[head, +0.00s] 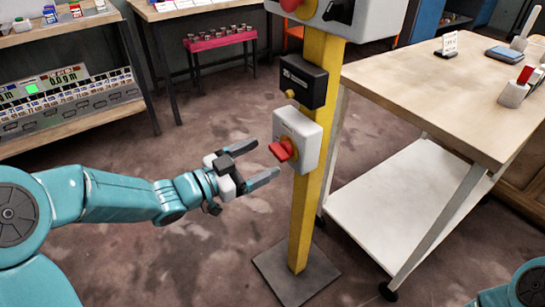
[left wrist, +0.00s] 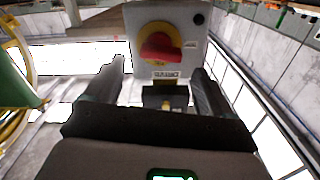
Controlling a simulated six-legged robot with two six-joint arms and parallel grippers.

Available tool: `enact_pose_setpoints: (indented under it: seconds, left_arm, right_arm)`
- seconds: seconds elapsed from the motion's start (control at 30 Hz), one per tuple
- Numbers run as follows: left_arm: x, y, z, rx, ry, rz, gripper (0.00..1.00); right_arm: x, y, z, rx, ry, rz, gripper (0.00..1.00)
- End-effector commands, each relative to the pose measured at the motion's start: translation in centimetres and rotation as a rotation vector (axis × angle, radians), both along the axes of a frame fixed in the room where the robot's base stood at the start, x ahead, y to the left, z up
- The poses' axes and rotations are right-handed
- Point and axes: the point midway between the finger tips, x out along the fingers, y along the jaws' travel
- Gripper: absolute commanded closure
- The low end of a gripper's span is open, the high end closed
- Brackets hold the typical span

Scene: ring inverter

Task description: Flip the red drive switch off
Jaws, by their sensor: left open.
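The red drive switch (head: 281,151) is a red handle on a yellow disc, on the front of a pale grey box (head: 308,140) on a yellow post (head: 303,220). In the left wrist view the red handle (left wrist: 161,48) lies roughly crosswise, beyond and above the fingertips, with a small label under it. My left gripper (head: 264,159) is open and empty, just left of the switch and level with it or slightly lower. It also shows in the left wrist view (left wrist: 159,72), its fingers either side of the box's lower part. I see no contact with the handle. My right gripper is out of view.
A black box (head: 303,82) sits above the switch box on the post, and a larger grey box (head: 365,18) tops it. The post stands on a dark base plate (head: 296,274). A wooden-topped workbench (head: 430,85) is close on the right. Floor left of the post is clear.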

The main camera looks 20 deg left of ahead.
Motion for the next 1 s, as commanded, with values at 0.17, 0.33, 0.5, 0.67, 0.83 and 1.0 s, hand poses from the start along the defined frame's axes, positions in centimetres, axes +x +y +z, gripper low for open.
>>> enact_pose_setpoints:
  seconds: [0.17,0.33,0.5,0.67,0.83,1.0]
  left_arm:
    - [2.3,-1.9,-0.1,-0.001,-0.001,-0.002,0.17]
    - [3.2,-2.5,0.0,0.0,0.0,-0.001,0.17]
    - [3.3,-2.6,0.0,0.0,0.0,0.001,0.17]
    - [3.3,-2.6,0.0,0.0,0.0,0.0,0.37]
    - [3.3,-2.6,0.0,0.0,0.0,0.0,0.73]
    - [3.3,-2.5,0.4,-0.073,0.062,0.0,0.72]
  right_arm:
    - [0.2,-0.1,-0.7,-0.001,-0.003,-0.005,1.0]
    - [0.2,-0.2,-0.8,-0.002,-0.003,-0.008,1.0]
    - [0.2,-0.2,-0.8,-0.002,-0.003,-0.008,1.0]
    - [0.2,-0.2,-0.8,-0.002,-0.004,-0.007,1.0]
    - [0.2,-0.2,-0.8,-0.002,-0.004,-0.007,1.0]
    - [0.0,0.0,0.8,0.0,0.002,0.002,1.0]
